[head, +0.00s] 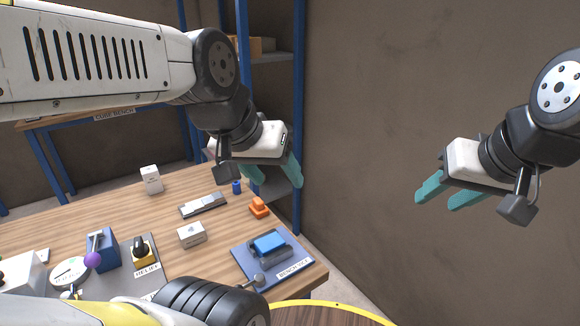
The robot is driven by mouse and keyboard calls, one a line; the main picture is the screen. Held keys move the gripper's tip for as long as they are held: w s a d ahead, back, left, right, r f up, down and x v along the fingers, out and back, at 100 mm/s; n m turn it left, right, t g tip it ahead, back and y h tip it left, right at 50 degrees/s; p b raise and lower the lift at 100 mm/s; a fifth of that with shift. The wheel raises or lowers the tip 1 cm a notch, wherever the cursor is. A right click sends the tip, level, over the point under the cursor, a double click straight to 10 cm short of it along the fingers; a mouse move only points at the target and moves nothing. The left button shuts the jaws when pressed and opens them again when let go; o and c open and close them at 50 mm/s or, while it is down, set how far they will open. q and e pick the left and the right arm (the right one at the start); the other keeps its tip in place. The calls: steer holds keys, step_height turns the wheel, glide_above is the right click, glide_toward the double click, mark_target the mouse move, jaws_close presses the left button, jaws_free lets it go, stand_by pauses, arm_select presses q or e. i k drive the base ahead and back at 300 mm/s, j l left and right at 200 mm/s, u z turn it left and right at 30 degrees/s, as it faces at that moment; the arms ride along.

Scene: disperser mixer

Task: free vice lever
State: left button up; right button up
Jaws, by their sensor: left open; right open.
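The bench vice (268,244) has a blue top and grey jaws. It stands on a blue base plate (294,247) labelled "BENCH VICE" at the bench's right corner. A short grey lever with a round knob (259,281) shows at the vice's front edge, partly hidden by a dark ribbed part in the foreground. My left gripper (277,189), with teal fingers, is open and empty, above and behind the vice and apart from it. My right gripper (435,203) is open and empty in front of the bare wall, well to the right of the bench.
The wooden bench (185,188) also holds an orange part (259,207), a grey metal block (203,205), small white boxes (191,234), a yellow "RELIEF" unit (142,252) and a blue block with a purple-knobbed lever (102,248). A blue-framed shelf (299,85) stands behind.

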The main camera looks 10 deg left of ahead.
mark_target(259, 280)
steer(key=k+j+u, duration=0.25)
steer(key=u, duration=0.2)
steer(key=k+j+u, duration=0.2)
steer(key=j+u, duration=0.3)
